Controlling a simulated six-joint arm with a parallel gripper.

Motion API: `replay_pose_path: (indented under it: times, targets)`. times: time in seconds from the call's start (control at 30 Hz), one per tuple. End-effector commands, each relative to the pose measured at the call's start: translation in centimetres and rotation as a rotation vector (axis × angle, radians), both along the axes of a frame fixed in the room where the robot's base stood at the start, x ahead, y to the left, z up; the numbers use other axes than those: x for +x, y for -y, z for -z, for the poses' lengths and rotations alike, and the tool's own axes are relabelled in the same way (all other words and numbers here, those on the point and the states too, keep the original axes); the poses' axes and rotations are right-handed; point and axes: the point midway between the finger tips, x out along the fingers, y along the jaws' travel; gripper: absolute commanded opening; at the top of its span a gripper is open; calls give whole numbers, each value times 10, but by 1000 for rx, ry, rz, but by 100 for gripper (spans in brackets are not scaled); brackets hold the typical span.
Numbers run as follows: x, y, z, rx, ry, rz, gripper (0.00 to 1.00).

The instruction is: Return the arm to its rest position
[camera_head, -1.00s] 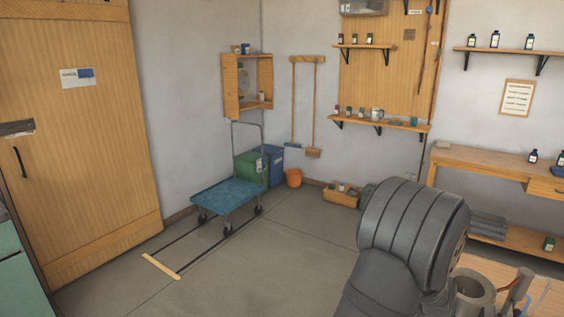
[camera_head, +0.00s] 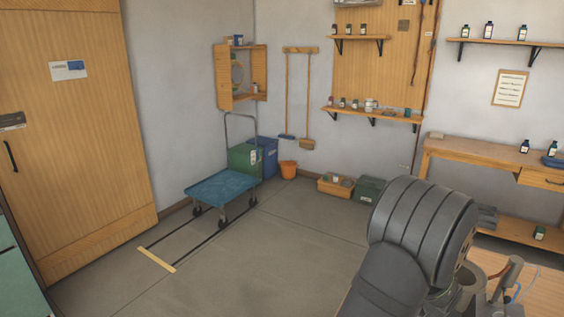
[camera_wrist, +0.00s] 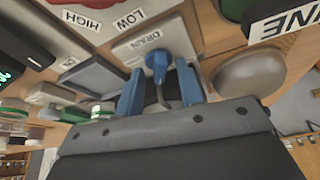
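My arm (camera_head: 420,235) is at the lower right of the head view, bent over and dark grey; my gripper is not seen there. In the wrist view my gripper (camera_wrist: 161,80) shows two blue fingers standing apart. A blue drain knob (camera_wrist: 156,58) on a pale plate marked DRAIN lies between or just beyond the fingertips. I cannot tell whether the fingers touch it; a gap shows beside it.
Around the drain plate are labels HIGH (camera_wrist: 82,20) and LOW (camera_wrist: 130,18), a grey rounded part (camera_wrist: 250,72) and green-capped jars (camera_wrist: 90,112). The head view shows a blue cart (camera_head: 222,187), a workbench (camera_head: 470,155) and open floor (camera_head: 260,260).

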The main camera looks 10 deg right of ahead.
Motion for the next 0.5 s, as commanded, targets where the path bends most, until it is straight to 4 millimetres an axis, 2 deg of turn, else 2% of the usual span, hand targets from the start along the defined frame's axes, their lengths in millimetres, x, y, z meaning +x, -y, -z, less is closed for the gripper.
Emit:
replay_pose_path:
  times: [0.5]
  targets:
    - [-2, 2, 0, 0, 0, -208, 35]
